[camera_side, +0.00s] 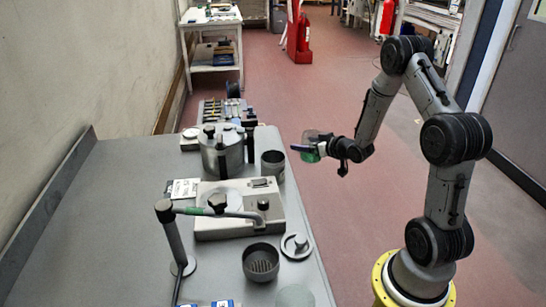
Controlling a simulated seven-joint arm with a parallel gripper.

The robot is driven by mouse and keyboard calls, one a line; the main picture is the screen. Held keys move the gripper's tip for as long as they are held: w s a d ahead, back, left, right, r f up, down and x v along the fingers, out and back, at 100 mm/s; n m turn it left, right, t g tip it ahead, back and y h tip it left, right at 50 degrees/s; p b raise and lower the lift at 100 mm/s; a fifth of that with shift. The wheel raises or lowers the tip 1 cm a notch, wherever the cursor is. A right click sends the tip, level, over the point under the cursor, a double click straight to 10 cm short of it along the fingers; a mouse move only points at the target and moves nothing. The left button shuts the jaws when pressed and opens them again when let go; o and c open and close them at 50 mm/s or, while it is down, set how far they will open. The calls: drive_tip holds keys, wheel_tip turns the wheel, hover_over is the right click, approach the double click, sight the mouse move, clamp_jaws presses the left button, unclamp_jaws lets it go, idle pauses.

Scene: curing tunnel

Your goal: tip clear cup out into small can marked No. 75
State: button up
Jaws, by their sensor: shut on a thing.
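My gripper (310,149) is shut on a clear cup (311,135), held in the air just past the table's right edge. Something green shows low in the cup; the fingers cover part of it and I cannot tell its tilt. A dark grey can (273,167) stands on the table to the left of the cup and a little lower in the picture, apart from it. A wider dark open can (261,263) stands nearer the camera, with a slotted-looking inside. I cannot read a No. 75 mark on either can.
A metal pot (222,152) stands behind a grey boxed device (238,222). A round lid (296,245) lies near the right edge of the table (120,230). The table's left side is clear.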

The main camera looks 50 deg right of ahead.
drive_tip(key=w+a+y, duration=0.1)
drive_tip(key=a+n, duration=0.1)
drive_tip(key=shift+w+a+n+t+y, duration=0.3)
drive_tip(key=shift+w+a+y, duration=0.05)
drive_tip(key=shift+y, duration=0.05)
drive_tip(key=shift+a+r, duration=0.1)
drive_tip(key=w+a+r+n+h, duration=0.1)
drive_tip(key=a+r+n+h, duration=0.3)
drive_tip(key=r+n, duration=0.3)
drive_tip(key=shift+a+r+g+h, duration=0.2)
drive_tip(key=shift+g+h, duration=0.2)
drive_tip(key=shift+h, duration=0.3)
idle(0.3)
drive_tip(key=shift+r+n+h, duration=0.3)
drive_tip(key=shift+r+n, duration=0.1)
drive_tip(key=shift+n, duration=0.4)
drive_tip(key=shift+w+a+f+n+h, duration=0.1)
drive_tip(key=shift+f+n+h, duration=0.3)
drive_tip(key=shift+n, duration=0.2)
